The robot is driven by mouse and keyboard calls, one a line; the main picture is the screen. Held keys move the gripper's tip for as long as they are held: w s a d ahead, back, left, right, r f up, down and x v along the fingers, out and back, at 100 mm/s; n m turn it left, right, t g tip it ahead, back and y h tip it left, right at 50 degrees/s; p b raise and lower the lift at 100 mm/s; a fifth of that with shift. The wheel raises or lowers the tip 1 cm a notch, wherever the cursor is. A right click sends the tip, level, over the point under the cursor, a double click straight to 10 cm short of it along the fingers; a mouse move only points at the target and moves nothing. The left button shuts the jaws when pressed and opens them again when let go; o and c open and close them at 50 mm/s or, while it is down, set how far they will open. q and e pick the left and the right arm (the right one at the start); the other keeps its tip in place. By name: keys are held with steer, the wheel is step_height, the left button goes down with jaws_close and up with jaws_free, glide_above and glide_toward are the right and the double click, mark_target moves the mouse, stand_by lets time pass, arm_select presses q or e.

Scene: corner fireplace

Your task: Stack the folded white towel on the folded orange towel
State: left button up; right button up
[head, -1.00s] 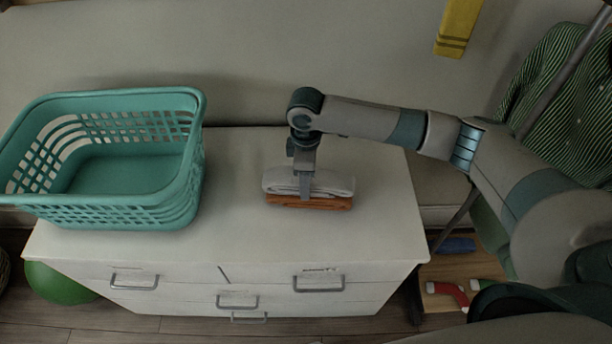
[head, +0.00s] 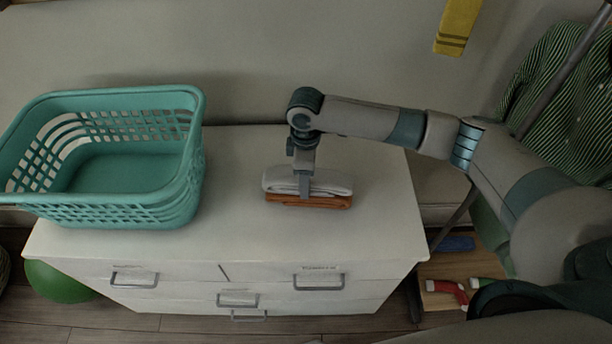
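The folded white towel (head: 330,184) lies flat on top of the folded orange towel (head: 325,202), on the white cabinet top. The orange towel shows as a thin band under its front edge. My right gripper (head: 305,187) comes straight down from above onto the white towel, left of its middle. One finger lies against the towel's front side; the other finger is hidden behind it. The gripper appears shut on the white towel. My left gripper is not in view.
A teal laundry basket (head: 122,213) stands on the left of the white cabinet (head: 240,245). The cabinet top is clear between basket and towels and to the right. A wall rises behind. A green ball (head: 58,283) lies on the floor at left.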

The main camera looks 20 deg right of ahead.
steer(key=shift+f, duration=0.4)
steer(key=o, duration=1.2)
steer(key=shift+o, duration=0.2)
step_height(320, 180, up, 17)
steer(key=b, duration=0.4)
steer(key=shift+r, duration=0.2)
steer(key=shift+s+f, duration=0.1)
